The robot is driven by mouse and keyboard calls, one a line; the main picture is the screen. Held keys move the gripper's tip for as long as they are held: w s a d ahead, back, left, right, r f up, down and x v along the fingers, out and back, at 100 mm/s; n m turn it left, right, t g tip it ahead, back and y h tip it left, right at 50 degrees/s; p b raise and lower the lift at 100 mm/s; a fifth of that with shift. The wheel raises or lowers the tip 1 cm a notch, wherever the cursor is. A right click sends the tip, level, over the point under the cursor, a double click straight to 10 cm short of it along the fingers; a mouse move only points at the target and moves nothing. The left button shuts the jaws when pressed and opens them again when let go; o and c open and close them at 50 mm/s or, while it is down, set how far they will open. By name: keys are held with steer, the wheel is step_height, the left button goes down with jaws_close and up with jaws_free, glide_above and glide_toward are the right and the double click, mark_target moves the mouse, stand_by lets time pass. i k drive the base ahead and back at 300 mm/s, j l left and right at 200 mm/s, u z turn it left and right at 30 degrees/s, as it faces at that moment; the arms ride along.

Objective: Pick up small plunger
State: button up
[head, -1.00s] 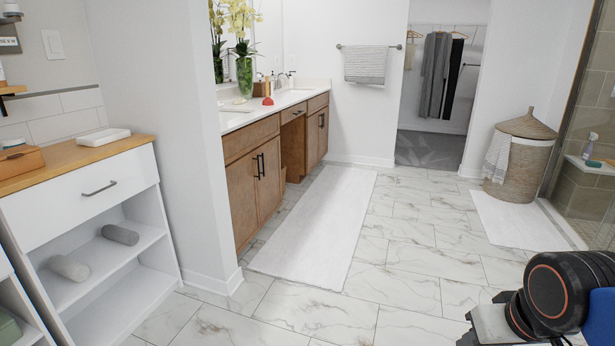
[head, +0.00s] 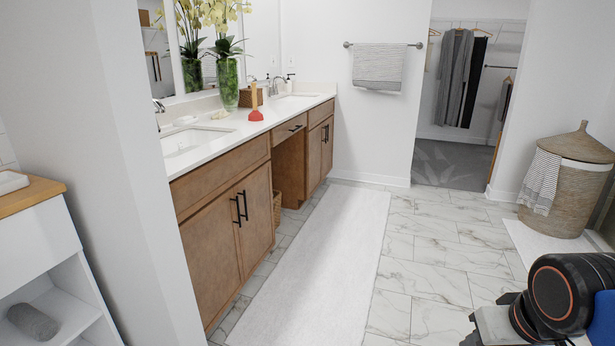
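The small plunger (head: 255,105) stands upright on the white vanity counter (head: 237,127), with a red rubber cup at the bottom and a short light wooden handle. It is near the front edge of the counter, in front of a small brown box and to the right of the glass vase. My arm shows at the lower right of the head view, far from the plunger. My gripper's fingers are not clearly visible there, so I cannot see whether it is open or shut.
A vase of flowers (head: 227,55) and a sink (head: 186,141) are on the counter. A white rug (head: 330,260) lies along the wooden cabinets (head: 232,225). A wall end and white shelf unit (head: 40,240) stand at left. A wicker hamper (head: 558,190) stands at right.

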mark_target(255, 117)
steer(key=i, duration=1.75)
steer(key=i+u, duration=0.15)
steer(key=i, duration=0.4)
steer(key=i+l+u, duration=0.1)
steer(key=i, duration=0.4)
steer(key=i+l+u, duration=0.15)
steer(key=i, duration=0.4)
